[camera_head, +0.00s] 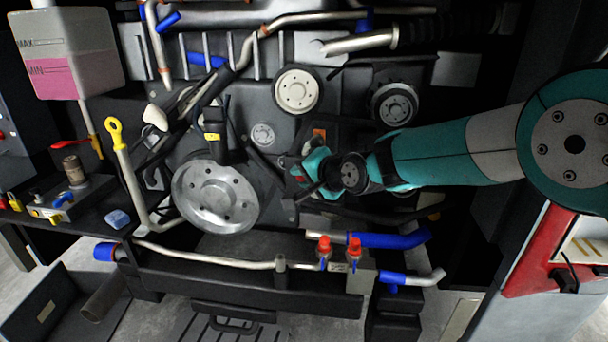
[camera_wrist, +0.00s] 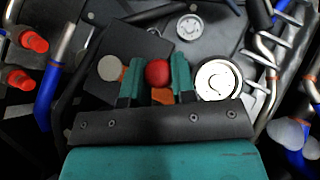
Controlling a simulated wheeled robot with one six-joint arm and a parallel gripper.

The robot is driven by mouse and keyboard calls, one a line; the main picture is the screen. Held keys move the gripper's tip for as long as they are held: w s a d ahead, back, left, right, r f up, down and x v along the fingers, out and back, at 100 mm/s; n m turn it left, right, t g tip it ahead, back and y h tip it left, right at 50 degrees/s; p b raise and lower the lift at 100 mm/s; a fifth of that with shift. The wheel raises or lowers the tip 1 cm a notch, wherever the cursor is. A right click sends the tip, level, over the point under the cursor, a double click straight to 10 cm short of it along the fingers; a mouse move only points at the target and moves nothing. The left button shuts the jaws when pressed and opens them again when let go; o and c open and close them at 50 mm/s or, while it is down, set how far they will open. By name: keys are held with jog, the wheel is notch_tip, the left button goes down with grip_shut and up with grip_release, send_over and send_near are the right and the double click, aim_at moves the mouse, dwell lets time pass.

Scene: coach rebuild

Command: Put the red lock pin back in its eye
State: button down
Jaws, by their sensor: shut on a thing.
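The red lock pin shows as a round red head (camera_wrist: 157,73) between the two teal fingers of my gripper (camera_wrist: 158,80) in the wrist view. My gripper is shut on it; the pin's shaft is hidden. In the head view my gripper (camera_head: 303,174) is in front of the engine, right of the big silver pulley (camera_head: 215,197). An orange part (camera_wrist: 162,96) shows just below the red head between the fingers. An orange patch (camera_head: 319,133) shows above my gripper in the head view. I cannot make out the pin's eye in either view.
Two red-capped valves (camera_head: 324,246) stand on the pipe below my gripper, beside a blue hose (camera_head: 390,240). A yellow-ringed dipstick (camera_head: 115,134) stands at left. A pink-filled tank (camera_head: 70,55) hangs upper left. Pulleys (camera_head: 297,91) and pipes crowd the engine face.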

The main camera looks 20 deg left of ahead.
jog(key=shift+w+a, duration=0.15)
jog(key=shift+w, duration=0.5)
jog(key=shift+w+a, duration=0.15)
jog(key=shift+w, duration=0.5)
jog(key=shift+w+a+p, duration=0.2)
jog(key=shift+w+p, duration=0.2)
jog(key=shift+w, duration=0.45)
jog(key=shift+c, duration=2.3)
grip_release()
jog(key=shift+r, duration=0.1)
jog(key=shift+d, duration=0.1)
jog(key=v, duration=0.7)
jog(key=shift+s+d+r, duration=0.15)
jog(key=shift+s+d, duration=0.05)
jog(key=shift+d, duration=0.1)
